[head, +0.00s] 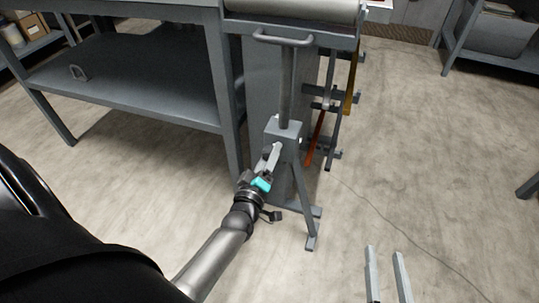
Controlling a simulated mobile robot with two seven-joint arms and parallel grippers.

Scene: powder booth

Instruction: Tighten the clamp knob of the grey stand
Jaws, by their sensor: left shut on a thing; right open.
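The grey stand (286,95) stands upright beside the workbench, with a post, a square clamp block (284,133) and splayed feet. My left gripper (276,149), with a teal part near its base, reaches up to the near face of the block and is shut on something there. The clamp knob is at most a small pale bit between the fingertips; the fingers hide the rest, and I cannot tell its turn. My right gripper (384,249) is at the lower right, its two grey fingers apart and empty, away from the stand.
A grey workbench (120,85) with a lower shelf is at the left. Orange and brown bars (316,140) stand behind.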

